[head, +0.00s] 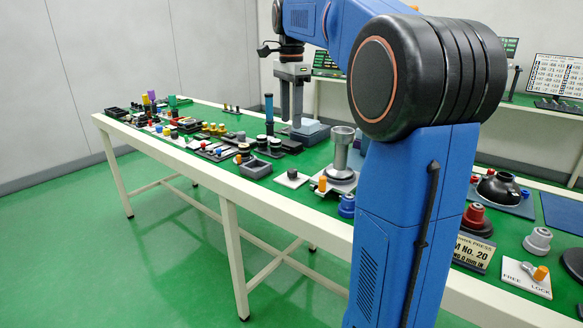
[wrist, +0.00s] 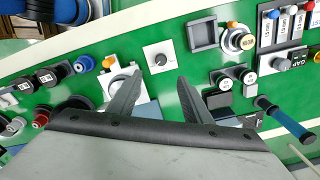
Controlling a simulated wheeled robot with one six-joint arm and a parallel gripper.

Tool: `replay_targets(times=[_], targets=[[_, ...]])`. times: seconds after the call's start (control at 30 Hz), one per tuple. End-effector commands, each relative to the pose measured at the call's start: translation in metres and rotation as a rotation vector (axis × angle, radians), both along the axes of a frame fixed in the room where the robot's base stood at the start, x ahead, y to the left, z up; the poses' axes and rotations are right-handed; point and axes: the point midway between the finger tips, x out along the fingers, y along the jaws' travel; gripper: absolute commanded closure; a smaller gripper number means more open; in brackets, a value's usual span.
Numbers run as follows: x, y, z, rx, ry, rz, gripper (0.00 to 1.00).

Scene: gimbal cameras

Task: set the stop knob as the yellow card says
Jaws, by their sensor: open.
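A small black knob (wrist: 160,59) sits on a square white plate in the wrist view, just beyond and between my fingertips; no readable label confirms it as the stop knob. In the head view a dark knob on a white plate (head: 291,175) stands near the table's front edge. My gripper (wrist: 159,76) is open and empty, with both fingers apart and clear of the knob. In the head view my gripper (head: 291,124) points down above the table. I cannot make out a yellow card in either view.
The green table (head: 243,197) is crowded with fixtures. A grey tray (wrist: 203,34) and a round yellow-marked part (wrist: 243,40) lie right of the knob. A grey flared post (head: 341,155) stands nearby. A blue-handled tool (wrist: 285,120) is at right.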

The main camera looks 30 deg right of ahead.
Motion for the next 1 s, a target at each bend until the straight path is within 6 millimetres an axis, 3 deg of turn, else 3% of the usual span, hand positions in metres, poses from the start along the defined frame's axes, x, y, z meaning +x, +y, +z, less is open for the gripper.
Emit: replay_targets(times=[0.27,1.0], targets=[[0.007,-0.006,-0.01,0.003,0.011,-0.044,0.55],[0.006,-0.006,-0.137,0.004,0.012,-0.041,0.55]])
